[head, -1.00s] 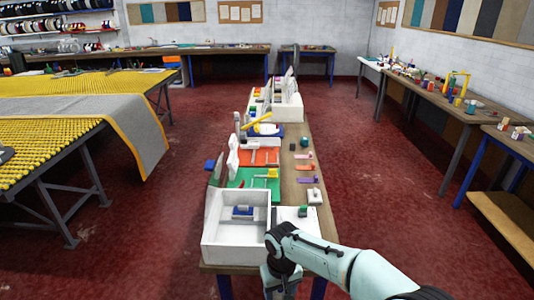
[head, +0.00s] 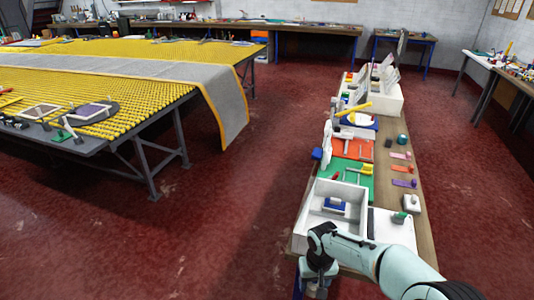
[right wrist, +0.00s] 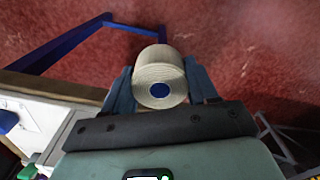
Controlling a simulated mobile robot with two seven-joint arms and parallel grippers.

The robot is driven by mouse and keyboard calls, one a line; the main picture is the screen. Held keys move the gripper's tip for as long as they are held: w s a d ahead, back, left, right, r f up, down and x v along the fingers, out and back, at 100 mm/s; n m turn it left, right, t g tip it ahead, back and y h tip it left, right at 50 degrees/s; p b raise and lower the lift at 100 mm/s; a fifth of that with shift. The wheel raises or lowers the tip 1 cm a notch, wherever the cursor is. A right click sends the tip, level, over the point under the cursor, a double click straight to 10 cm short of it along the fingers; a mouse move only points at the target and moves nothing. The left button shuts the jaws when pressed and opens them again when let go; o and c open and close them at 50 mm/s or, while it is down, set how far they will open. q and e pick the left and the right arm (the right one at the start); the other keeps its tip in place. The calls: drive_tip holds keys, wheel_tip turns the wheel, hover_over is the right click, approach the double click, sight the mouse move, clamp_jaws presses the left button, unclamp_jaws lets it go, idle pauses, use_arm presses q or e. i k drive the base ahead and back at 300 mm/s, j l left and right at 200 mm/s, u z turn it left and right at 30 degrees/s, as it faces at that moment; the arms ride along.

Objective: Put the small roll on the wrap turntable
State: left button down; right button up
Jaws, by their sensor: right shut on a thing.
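The small roll (right wrist: 160,78), cream with a blue core, is between the two fingers of my right gripper (right wrist: 161,88) in the right wrist view. The fingers press on its sides, and it is held over the red floor. In the head view my right gripper (head: 318,280) is low, by the near left corner of the narrow bench, and the roll cannot be made out there. A dark round plate (head: 112,108) with a purplish pad lies on the near end of the yellow roller table; I cannot tell if it is the wrap turntable. My left gripper is not in view.
The narrow bench (head: 428,238) carries a white open box (head: 299,222), a green mat (head: 340,181) and several small tools. The yellow roller table (head: 150,88) with a grey rug (head: 232,108) stands at left. Red floor (head: 240,215) between them is clear.

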sight(362, 119)
drive_tip(key=i+j+u, duration=0.55)
drive_tip(key=j+u, duration=0.2)
drive_tip(key=i+j+z, duration=0.1)
drive_tip(key=i+j, duration=0.2)
drive_tip(key=i, duration=0.25)
drive_tip(key=i+j+z, duration=0.1)
drive_tip(key=i+j, duration=0.2)
drive_tip(key=i, duration=0.25)
drive_tip(key=i+l+z, duration=0.1)
drive_tip(key=i+z, duration=1.15)
drive_tip(key=i, duration=0.45)
drive_tip(key=i+j+z, duration=0.15)
drive_tip(key=i+z, duration=0.15)
drive_tip(key=i, duration=0.4)
drive_tip(key=i+j+z, duration=0.1)
drive_tip(key=i+z, duration=0.4)
drive_tip(key=i+j+z, duration=0.25)
drive_tip(key=i+z, duration=0.2)
